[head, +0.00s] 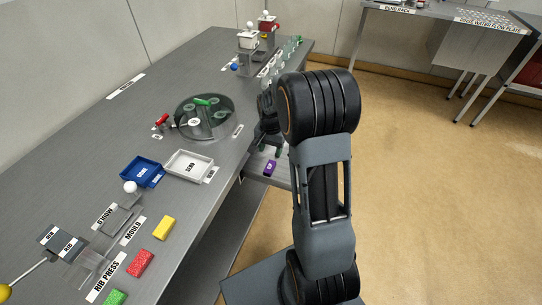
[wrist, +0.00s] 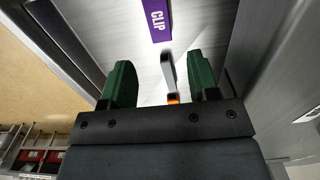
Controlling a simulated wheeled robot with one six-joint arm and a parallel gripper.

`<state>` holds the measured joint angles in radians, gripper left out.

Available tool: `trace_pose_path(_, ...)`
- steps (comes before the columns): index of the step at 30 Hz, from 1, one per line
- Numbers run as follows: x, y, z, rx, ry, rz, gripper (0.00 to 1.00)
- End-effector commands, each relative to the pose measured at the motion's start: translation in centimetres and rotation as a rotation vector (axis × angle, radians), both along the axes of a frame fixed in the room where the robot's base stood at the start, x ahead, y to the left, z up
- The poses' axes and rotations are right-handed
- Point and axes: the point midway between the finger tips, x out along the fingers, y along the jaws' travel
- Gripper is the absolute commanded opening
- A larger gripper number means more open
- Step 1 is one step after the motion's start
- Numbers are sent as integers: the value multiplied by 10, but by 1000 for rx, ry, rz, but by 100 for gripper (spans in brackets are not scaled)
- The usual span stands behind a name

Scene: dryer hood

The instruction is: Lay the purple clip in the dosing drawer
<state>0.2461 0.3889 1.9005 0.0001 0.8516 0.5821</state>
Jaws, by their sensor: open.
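The purple clip (head: 270,168), marked CLIP, lies on a pale metal surface at the table's right edge. That surface appears to be the dosing drawer (head: 256,176), pulled out. In the wrist view the clip (wrist: 155,18) lies at the top centre on bare metal with raised sides, beyond my fingertips. My gripper (wrist: 162,80) has its two green fingers apart, with the clip not between them. A small grey bar with an orange end shows between the fingers; I cannot tell what it is. In the head view my gripper (head: 264,145) is dark and partly hidden by my arm.
A white tray (head: 207,166) and a blue tray (head: 151,183) stand on the table left of my gripper. A round dark dish (head: 229,121) with green pieces is behind them. Yellow (head: 164,228) and red (head: 140,264) blocks lie at the front. The floor at right is clear.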

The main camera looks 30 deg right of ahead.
Motion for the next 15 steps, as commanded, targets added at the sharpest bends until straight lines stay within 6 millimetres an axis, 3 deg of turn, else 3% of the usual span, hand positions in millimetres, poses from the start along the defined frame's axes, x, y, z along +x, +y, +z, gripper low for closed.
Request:
trace_pose_path(3,0,0,20,-1,-2,0,55)
trace_pose_path(10,-2,3,42,-2,-7,15,55)
trace_pose_path(15,-29,28,75,-15,-55,161,55)
